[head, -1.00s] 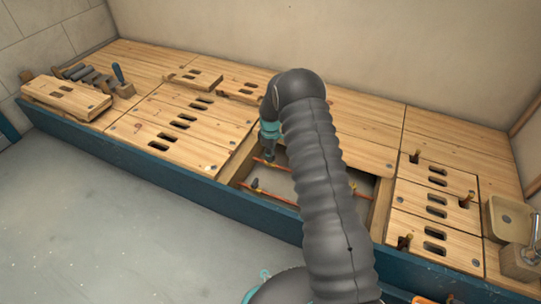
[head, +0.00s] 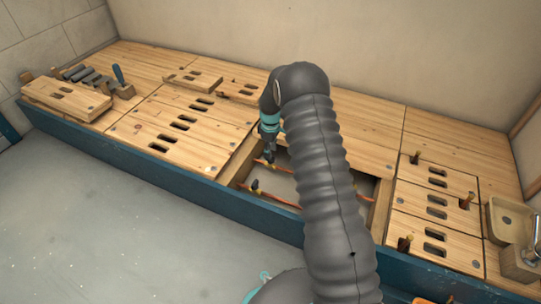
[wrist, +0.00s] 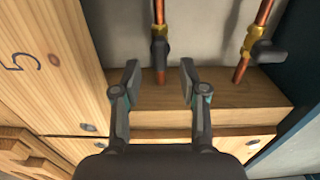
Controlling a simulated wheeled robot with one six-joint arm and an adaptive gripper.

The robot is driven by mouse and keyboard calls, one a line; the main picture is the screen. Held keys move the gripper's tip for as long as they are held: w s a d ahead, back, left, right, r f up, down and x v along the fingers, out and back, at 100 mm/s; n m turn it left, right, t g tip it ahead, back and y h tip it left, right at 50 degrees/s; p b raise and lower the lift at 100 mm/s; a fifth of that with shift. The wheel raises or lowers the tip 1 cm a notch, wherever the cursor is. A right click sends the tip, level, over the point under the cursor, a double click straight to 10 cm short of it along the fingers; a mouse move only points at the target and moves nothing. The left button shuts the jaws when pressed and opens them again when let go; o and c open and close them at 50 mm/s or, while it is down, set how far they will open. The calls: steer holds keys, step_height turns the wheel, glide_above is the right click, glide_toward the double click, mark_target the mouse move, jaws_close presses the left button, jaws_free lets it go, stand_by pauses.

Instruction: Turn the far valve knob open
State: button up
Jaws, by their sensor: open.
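The far valve knob (wrist: 160,48) is dark grey, with a brass fitting (wrist: 160,31) on a copper pipe. In the wrist view it is ahead of the space between my fingertips, apart from both. My gripper (wrist: 160,80) is open and empty, its two fingers either side of the pipe's lower end in the picture. In the head view my gripper (head: 269,156) reaches down into the floor opening at the far pipe, hiding much of that valve. The near valve knob (wrist: 262,50) is dark grey on a second copper pipe; it also shows in the head view (head: 255,186).
Wooden boards (head: 180,128) surround the opening, with a wooden ledge (wrist: 160,97) below the fingers in the wrist view. A blue edge (head: 245,208) runs along the front.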

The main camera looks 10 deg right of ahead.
step_height(320, 180, up, 8)
steer(key=shift+r, duration=0.15)
stand_by(0.6)
steer(key=s+m+g, duration=0.1)
steer(key=s+m, duration=0.4)
steer(key=s, duration=0.3)
steer(key=s+r+m+t+p, duration=0.6)
steer(key=s+r+p, duration=0.3)
steer(key=s+r, duration=2.5)
step_height(320, 180, up, 5)
steer(key=shift+s+d+f+t, duration=0.2)
steer(key=shift+s+t, duration=0.1)
steer(key=shift+s, duration=0.1)
